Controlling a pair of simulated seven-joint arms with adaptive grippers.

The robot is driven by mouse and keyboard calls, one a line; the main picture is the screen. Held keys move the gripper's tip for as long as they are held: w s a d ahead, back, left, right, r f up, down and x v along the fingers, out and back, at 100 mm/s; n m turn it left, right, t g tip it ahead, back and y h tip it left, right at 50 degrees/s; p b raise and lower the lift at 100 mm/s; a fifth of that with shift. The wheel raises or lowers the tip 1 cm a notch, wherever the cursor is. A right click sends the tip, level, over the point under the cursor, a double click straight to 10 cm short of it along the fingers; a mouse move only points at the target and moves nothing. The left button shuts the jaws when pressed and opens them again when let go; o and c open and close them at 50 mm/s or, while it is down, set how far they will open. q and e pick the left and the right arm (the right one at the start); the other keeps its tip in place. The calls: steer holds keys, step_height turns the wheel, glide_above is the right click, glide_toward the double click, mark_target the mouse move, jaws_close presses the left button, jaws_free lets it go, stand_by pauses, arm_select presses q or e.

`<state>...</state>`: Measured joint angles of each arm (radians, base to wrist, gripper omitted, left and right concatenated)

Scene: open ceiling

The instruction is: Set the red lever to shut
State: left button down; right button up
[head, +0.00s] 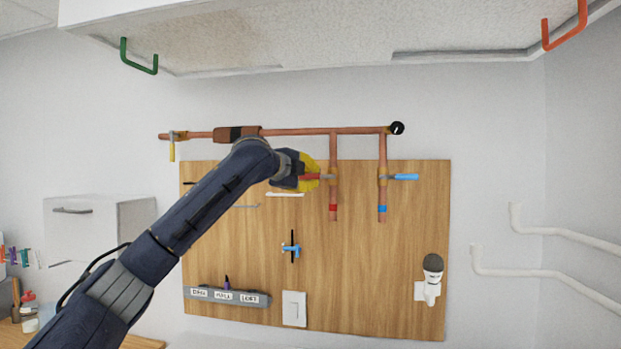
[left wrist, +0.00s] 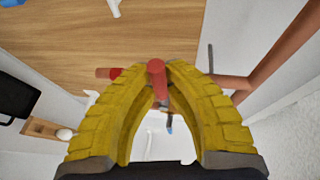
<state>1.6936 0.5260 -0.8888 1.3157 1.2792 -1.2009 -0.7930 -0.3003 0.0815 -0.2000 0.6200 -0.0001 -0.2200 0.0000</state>
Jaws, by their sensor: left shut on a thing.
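The red lever (head: 311,178) sits on a copper pipe branch (head: 334,155) with a red band. It points left, roughly level, crosswise to this upright branch. My left gripper (head: 310,174) has yellow fingers and is shut on the lever from the left. In the left wrist view the red lever (left wrist: 156,76) shows between the fingertips (left wrist: 160,82), with the red-banded pipe end (left wrist: 108,73) beyond it. The fingers hide part of the lever. My right gripper is not in view.
A blue lever (head: 404,177) sits on the neighbouring branch, pointing right. A yellow lever (head: 171,152) hangs down at the pipe's left end. A wooden board (head: 360,275) carries a blue tap-like piece (head: 291,248), a switch (head: 294,308) and a labelled grey strip (head: 262,300). A cabinet (head: 300,40) hangs above.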

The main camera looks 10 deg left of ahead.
arm_select(q)
steer(key=c, duration=1.4)
jaws_free()
steer(key=shift+d, duration=0.1)
steer(key=v, duration=1.2)
